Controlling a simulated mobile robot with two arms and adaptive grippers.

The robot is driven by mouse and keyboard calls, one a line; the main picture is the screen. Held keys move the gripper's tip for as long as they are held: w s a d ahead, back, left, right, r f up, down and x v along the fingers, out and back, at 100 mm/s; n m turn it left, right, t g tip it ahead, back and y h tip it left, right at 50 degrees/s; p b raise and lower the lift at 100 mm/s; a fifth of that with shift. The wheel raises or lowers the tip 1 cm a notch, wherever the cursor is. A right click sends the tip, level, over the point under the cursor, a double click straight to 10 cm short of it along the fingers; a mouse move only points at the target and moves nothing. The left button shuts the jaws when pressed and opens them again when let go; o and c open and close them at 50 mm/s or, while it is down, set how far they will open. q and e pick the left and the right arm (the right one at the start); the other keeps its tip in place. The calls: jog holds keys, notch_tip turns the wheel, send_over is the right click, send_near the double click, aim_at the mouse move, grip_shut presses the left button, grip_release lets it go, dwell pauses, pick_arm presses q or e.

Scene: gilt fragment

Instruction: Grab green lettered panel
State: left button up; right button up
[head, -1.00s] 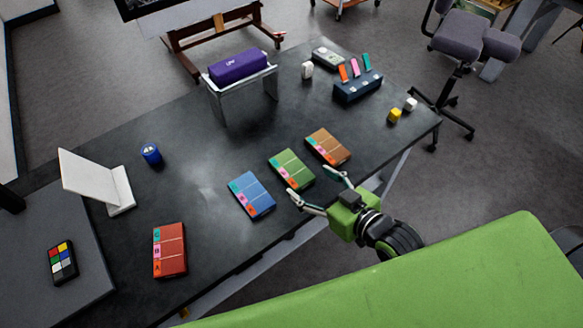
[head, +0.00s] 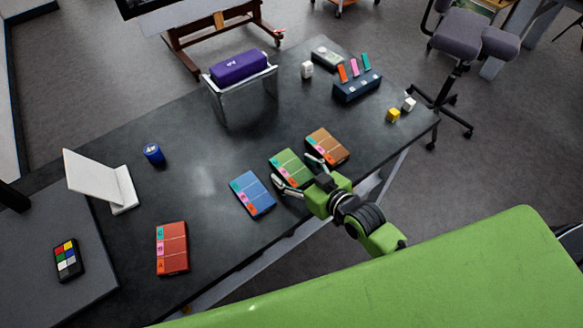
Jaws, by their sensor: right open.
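The green lettered panel (head: 288,165) lies flat on the dark table, between the blue panel and the brown panel. It has a coloured strip with letters along its left side. My right gripper (head: 296,172) is open, with its two fingers reaching over the near part of the green panel, one finger toward each side. The gripper hides the panel's near right corner. I cannot tell whether the fingers touch it. My left gripper is not in view.
The blue panel (head: 252,194) lies close on the left and the brown panel (head: 328,145) close on the right. A red panel (head: 172,248) lies further left. A purple case (head: 239,66) sits on a stand behind.

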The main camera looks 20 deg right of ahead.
jog(key=c, duration=1.2)
jog(key=shift+c, duration=0.2)
jog(key=shift+r, duration=0.15)
jog(key=shift+r, duration=0.6)
jog(key=s+r, duration=0.1)
jog(key=r, duration=0.1)
jog(key=s+r, duration=0.2)
jog(key=r, duration=0.1)
jog(key=s+r, duration=0.2)
jog(key=shift+a+r+b, duration=0.2)
jog(key=shift+a+b, duration=0.1)
jog(key=shift+b, duration=0.05)
jog(key=s+a+r+p, duration=0.1)
jog(key=s+r, duration=0.3)
jog(key=s, duration=0.5)
jog(key=shift+r+p, duration=0.15)
jog(key=shift+p, duration=0.3)
